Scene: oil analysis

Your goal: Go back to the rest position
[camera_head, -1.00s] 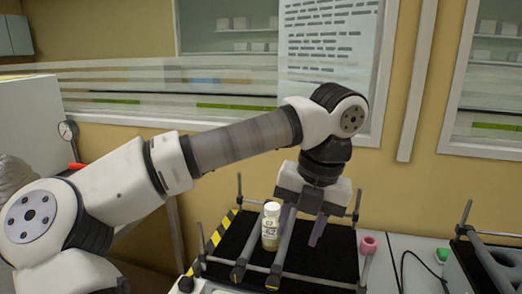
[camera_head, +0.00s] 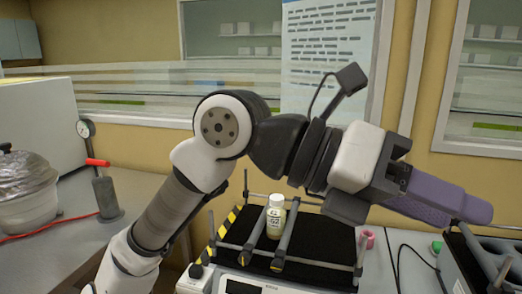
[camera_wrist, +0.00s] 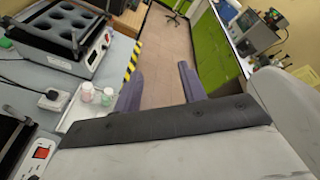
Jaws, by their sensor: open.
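My gripper (camera_head: 455,200) is raised at the right in the head view, tilted sideways with its purple fingers pointing right. In the wrist view its two fingers (camera_wrist: 160,88) stand apart with only floor between them, so it is open and empty. A white-capped, labelled bottle (camera_head: 276,217) stands upright on the black shaker platform (camera_head: 322,262), between the grey bars. My gripper is apart from it, up and to the right.
A block with round wells (camera_wrist: 65,33) is at the upper left of the wrist view. Pink (camera_head: 367,238) and green (camera_head: 437,247) pieces lie on the bench right of the shaker. A foil-covered bowl (camera_head: 27,190) and a red-handled tool (camera_head: 105,193) are at left.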

